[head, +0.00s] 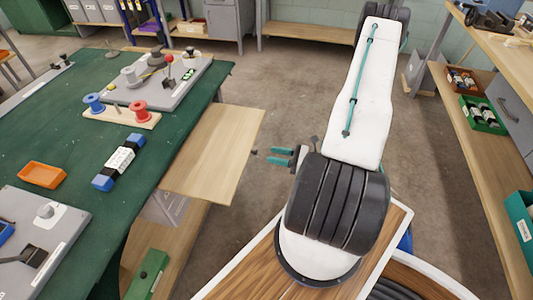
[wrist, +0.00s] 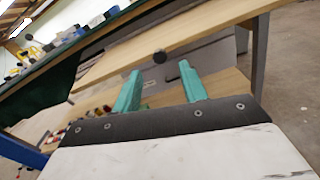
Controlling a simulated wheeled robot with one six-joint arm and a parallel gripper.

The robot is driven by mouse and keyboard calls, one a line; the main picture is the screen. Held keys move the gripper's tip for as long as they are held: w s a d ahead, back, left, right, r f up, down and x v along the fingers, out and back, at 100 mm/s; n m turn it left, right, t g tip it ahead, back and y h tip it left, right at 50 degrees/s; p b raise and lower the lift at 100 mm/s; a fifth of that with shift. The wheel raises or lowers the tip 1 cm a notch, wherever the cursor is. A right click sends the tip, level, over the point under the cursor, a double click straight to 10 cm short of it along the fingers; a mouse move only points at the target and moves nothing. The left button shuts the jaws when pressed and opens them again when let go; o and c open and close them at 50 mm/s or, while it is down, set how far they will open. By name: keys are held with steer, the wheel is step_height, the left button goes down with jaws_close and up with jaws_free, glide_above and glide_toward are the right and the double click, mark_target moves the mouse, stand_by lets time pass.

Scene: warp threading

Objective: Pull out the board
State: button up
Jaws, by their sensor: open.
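The board (head: 212,150) is a pale wooden panel that sticks out from under the right edge of the green-topped table (head: 60,130). A small dark round knob (head: 254,152) is at its outer edge. In the wrist view the board (wrist: 200,38) runs slanted across the top, and the knob (wrist: 159,56) shows between and beyond the fingertips. My gripper (head: 270,156), with teal fingers, is open and empty just to the right of the knob. It also shows open in the wrist view (wrist: 159,70). I cannot tell whether the fingertips reach around the knob.
On the table are an orange tray (head: 42,175), red and blue spools (head: 139,106) and grey fixtures. A green box (head: 150,272) sits on the shelf below. Another bench (head: 475,140) stands at right. The floor (head: 285,85) behind the board is clear.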

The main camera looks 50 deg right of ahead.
steer(key=shift+v, duration=1.15)
steer(key=s+a+r+n+g+h, duration=0.3)
steer(key=a+r+n, duration=0.4)
steer(key=r+n, duration=0.3)
steer(key=s+a+r+n+g+h, duration=0.3)
steer(key=a+r+n+g, duration=0.3)
steer(key=r+n, duration=0.5)
steer(key=s+a+r+n+g+h, duration=0.2)
steer(key=a+r+n+g, duration=0.3)
steer(key=r, duration=1.3)
steer(key=s+a+n, duration=0.1)
steer(key=a+n, duration=0.3)
steer(key=n, duration=0.2)
steer(key=shift+a+h, duration=0.4)
